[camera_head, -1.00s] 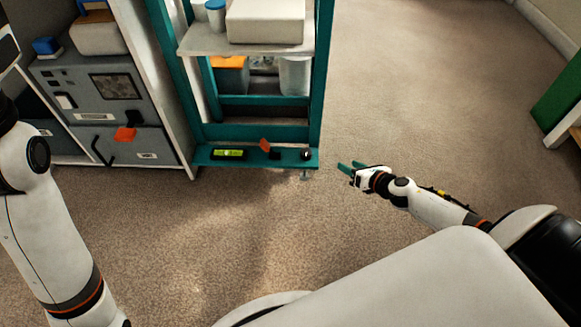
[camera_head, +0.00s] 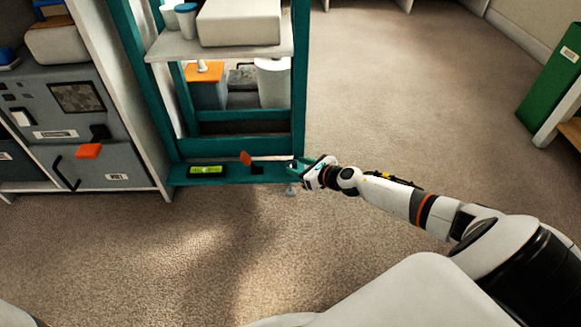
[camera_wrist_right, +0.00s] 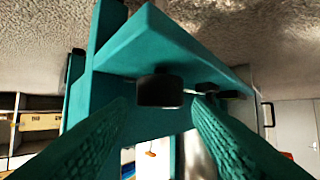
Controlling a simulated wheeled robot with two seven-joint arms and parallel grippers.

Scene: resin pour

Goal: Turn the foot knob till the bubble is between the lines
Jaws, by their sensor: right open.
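A level with a yellow-green vial (camera_head: 207,170) lies on the low teal ledge of the rack (camera_head: 228,178). The vial is too small to tell where its bubble sits against the lines. My right gripper (camera_head: 295,167) is at the ledge's right end, over the foot knob, and mostly covers it in the head view. In the right wrist view, a dark round knob (camera_wrist_right: 160,90) shows ahead, between the spread teal fingers (camera_wrist_right: 160,135). The gripper is open; any contact cannot be told. My left gripper is out of view.
A metal foot (camera_head: 291,190) shows below the ledge. A grey cabinet (camera_head: 60,110) stands at left. The carpet at right is clear.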

